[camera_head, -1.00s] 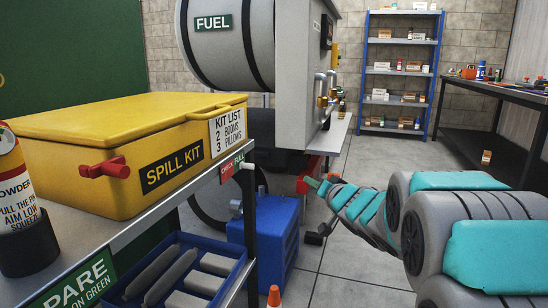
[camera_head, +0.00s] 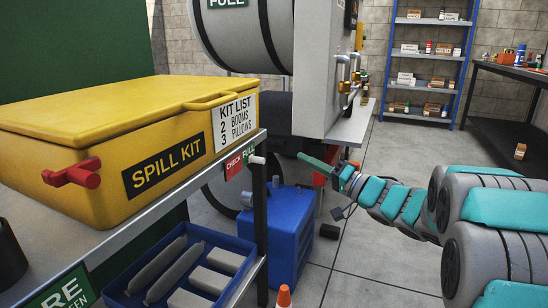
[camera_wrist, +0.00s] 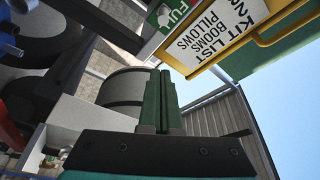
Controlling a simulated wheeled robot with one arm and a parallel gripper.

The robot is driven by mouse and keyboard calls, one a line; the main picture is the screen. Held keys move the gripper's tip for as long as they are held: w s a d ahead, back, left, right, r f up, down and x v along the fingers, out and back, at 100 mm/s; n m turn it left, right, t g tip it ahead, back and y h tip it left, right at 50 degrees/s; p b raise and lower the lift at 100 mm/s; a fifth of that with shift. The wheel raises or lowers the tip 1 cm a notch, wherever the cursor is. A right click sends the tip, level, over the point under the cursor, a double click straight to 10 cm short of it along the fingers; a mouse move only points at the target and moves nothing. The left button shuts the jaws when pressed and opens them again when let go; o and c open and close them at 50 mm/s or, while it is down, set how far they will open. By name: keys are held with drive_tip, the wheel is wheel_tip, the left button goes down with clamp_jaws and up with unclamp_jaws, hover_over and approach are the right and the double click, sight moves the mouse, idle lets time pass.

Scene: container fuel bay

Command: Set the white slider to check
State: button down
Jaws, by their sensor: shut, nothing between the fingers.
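The white slider (camera_head: 257,159) is a small pale knob on the shelf's front edge, at the right end of a label. The label's red CHECK part (camera_head: 233,167) is on the left and its green FULL part (camera_head: 249,153) is on the right. The knob sits at the FULL end. My gripper (camera_head: 303,158) is shut and empty, to the right of the knob and apart from it. In the wrist view its green fingers (camera_wrist: 160,98) are together, with the FULL sign (camera_wrist: 177,14) above them.
A yellow spill kit (camera_head: 110,130) with a red latch sits on the shelf. Below are a blue tray (camera_head: 140,293) of grey pieces, a blue box (camera_head: 285,235) and an orange cone (camera_head: 284,297). A fuel tank (camera_head: 238,35) stands behind. Floor at right is open.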

sight(258, 160)
drive_tip(key=shift+a, duration=0.1)
drive_tip(key=w+a+b, duration=0.2)
drive_tip(key=a, duration=0.7)
drive_tip(key=shift+w+f, duration=0.25)
drive_tip(key=shift+w, duration=0.1)
idle(0.4)
